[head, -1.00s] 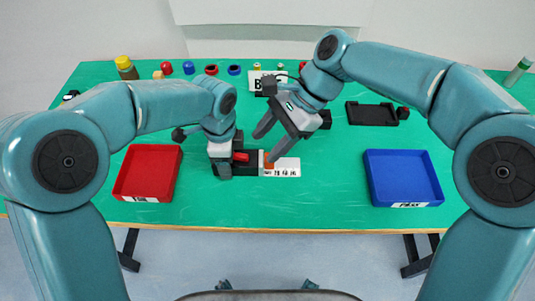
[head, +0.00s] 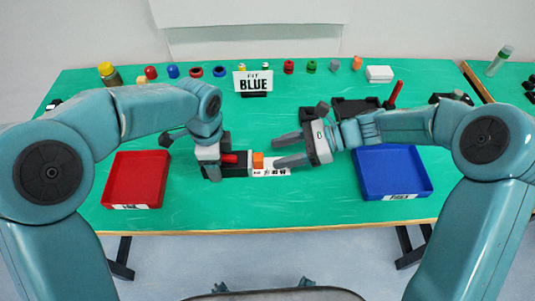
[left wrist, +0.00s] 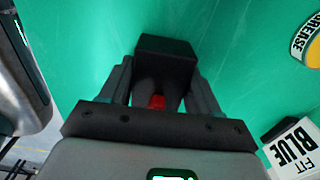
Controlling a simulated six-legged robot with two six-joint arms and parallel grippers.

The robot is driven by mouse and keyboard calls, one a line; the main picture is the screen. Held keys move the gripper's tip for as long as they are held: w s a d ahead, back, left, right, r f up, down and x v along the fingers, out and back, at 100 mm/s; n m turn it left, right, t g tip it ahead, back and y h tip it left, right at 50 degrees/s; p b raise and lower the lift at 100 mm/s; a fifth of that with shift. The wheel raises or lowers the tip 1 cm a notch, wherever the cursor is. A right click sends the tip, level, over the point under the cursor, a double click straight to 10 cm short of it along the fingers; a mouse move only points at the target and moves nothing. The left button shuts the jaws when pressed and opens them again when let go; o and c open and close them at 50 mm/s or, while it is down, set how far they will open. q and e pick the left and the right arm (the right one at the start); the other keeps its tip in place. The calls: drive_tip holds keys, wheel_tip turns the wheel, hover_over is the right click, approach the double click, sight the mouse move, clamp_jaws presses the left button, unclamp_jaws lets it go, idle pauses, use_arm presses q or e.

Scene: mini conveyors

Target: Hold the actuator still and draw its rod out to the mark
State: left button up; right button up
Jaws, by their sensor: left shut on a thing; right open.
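The actuator has a red body (head: 229,158) in a black holder (head: 240,171), with an orange block (head: 258,160) at its right end. A white printed strip (head: 271,172) lies to the right of the holder; its marks are too small to read. My left gripper (head: 214,164) is shut on the actuator body, hiding part of it. In the left wrist view a bit of red shows between the left gripper's fingers (left wrist: 158,98). My right gripper (head: 277,150) is open and empty, its fingers pointing left towards the orange block, just right of it.
A red tray (head: 136,206) stands left and a blue tray (head: 407,189) right, beneath or close to my right forearm. A "FIT BLUE" sign (head: 254,82) stands behind. Several caps and small parts line the back edge, with a dark fixture (head: 355,108) at back right. The front middle is clear.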

use_arm(q)
drive_tip(key=shift+s+f, duration=0.1)
drive_tip(key=shift+f, duration=0.05)
use_arm(e)
drive_tip(key=shift+x, duration=2.15)
clamp_jaws()
drive_tip(key=shift+d, duration=1.05)
unclamp_jaws()
drive_tip(key=v, duration=1.2)
drive_tip(key=shift+s, duration=0.1)
